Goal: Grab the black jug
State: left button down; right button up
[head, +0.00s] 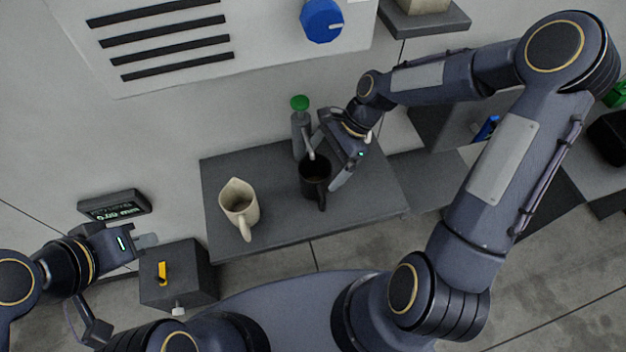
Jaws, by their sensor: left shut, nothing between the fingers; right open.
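The black jug (316,179) stands upright on the dark grey table, its handle toward me. My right gripper (325,168) is open at the jug, with one finger at its far left rim and the other on its right side. I cannot tell whether the fingers touch it. My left gripper (148,241) is shut and empty at the left, beside a grey box and well away from the jug.
A cream jug (239,206) stands left of the black jug on the table (277,231). A grey bottle with a green top (299,128) stands close behind the black jug. A grey box with a yellow switch (181,274) and a small display (114,206) are at the left.

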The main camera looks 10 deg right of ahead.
aim_at(318, 171)
jog(key=x, duration=0.3)
jog(key=shift+a+f, duration=0.1)
jog(key=shift+a, duration=0.05)
jog(key=c, duration=1.1)
jog(key=shift+r+p, duration=0.2)
jog(key=shift+p, duration=0.1)
